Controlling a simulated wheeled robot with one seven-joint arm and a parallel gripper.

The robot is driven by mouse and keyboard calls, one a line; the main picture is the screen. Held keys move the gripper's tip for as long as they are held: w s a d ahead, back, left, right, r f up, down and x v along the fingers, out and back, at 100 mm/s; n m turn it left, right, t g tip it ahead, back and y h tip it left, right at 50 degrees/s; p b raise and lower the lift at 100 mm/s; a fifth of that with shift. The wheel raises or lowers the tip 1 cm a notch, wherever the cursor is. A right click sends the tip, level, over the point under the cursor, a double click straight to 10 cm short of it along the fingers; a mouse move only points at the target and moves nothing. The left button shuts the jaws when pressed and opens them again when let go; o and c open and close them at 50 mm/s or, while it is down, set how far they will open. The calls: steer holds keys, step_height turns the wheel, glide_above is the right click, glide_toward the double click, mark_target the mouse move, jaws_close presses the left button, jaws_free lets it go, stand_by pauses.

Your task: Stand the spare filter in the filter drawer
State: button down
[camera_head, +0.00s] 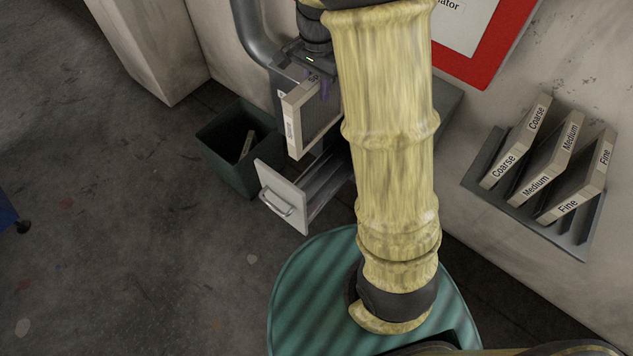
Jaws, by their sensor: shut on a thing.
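My gripper (314,80) is at the top centre, pointing down, shut on the top edge of a filter (316,118). The filter is a flat panel with a pale frame, held upright; the label on its narrow side is too small to read. The filter drawer (284,197) is pulled open just below, with a pale front and a bar handle. The filter's lower edge appears over the drawer, behind its front; I cannot tell if it is inside or touching. My arm hides the drawer's right and back part.
A dark green bin (219,151) with a pale piece inside stands left of the drawer. A wall rack (482,160) at right holds filters marked Coarse, Medium and Fine. A red-framed sign (474,62) hangs above. The floor at left is mostly clear.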

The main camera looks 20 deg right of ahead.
mark_target(318, 131)
step_height(318, 131, down, 24)
steer(key=b, duration=0.2)
steer(key=shift+b, duration=0.3)
steer(key=shift+f, duration=2.2)
steer(key=c, duration=1.1)
jaws_free()
step_height(318, 131, up, 12)
steer(key=shift+r+p, duration=0.2)
steer(key=shift+p, duration=0.15)
